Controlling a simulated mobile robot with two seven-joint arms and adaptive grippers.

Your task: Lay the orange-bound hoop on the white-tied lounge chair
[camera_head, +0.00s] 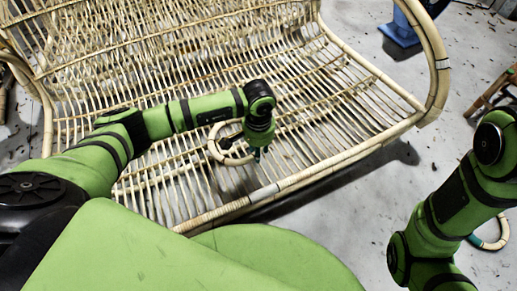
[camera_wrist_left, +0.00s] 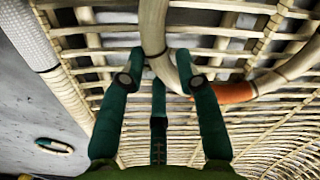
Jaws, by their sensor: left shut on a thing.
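The lounge chair (camera_head: 345,155) is a wide rattan lattice seat. A white tie wraps its front rail and also shows in the left wrist view (camera_wrist_left: 27,38). The pale rattan hoop (camera_head: 217,153) is over the seat, near the front rail. Its orange binding (camera_wrist_left: 235,92) shows clearly in the left wrist view. My left gripper (camera_head: 257,155) points down over the seat, shut on the hoop, whose rim passes between the dark teal fingers in the left wrist view. I cannot tell whether the hoop touches the slats. My right gripper is out of view.
Another hoop with a teal binding (camera_head: 490,246) lies on the grey floor at the lower right, partly behind my right arm. A blue object (camera_head: 402,30) stands beyond the chair. A wooden stool (camera_head: 497,92) is at the right edge.

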